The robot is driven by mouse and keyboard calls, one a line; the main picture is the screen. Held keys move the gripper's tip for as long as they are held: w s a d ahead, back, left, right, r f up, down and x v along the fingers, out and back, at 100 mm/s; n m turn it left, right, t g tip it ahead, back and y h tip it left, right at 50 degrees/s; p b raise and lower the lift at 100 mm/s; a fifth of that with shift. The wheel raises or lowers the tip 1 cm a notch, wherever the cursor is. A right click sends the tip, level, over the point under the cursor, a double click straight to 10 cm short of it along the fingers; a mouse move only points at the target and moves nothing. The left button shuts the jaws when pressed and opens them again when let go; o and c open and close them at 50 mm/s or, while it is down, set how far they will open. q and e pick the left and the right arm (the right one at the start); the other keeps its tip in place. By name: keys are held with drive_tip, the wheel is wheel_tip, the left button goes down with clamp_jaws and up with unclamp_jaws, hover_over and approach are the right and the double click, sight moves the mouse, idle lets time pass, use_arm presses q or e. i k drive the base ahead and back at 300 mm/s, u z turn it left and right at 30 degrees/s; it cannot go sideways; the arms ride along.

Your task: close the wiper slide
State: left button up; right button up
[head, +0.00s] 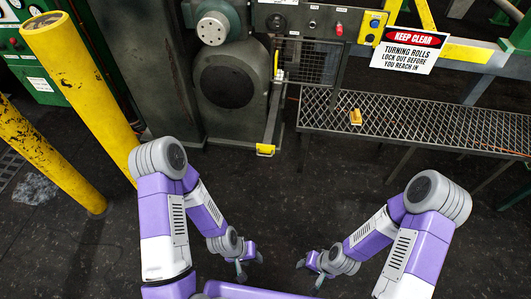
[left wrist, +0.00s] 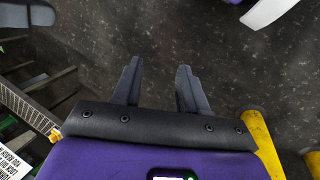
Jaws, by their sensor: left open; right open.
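A grey bar (head: 273,115) with a yellow handle (head: 265,149) at its low front end stands beside the round grey roll housing of the machine. It may be the wiper slide; I cannot tell for certain, nor how far it is open. My left gripper (head: 249,267) is low in the head view, well in front of the yellow handle and apart from it. In the left wrist view its two fingers (left wrist: 160,92) are spread with nothing between them, over dark floor. My right gripper (head: 309,274) is open and apart from everything, to the right of the left one.
A mesh-topped bench (head: 430,122) on legs stands at the right, with a small yellow block (head: 355,117) on it. A warning sign (head: 408,49) hangs behind it. Yellow posts (head: 80,95) stand at the left. The dark floor (head: 320,205) before the machine is clear.

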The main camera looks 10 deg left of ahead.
sight(267, 147)
drive_tip(key=k, duration=0.6)
drive_tip(key=z, duration=0.4)
drive_tip(key=i, duration=1.55)
drive_tip(key=u, duration=0.45)
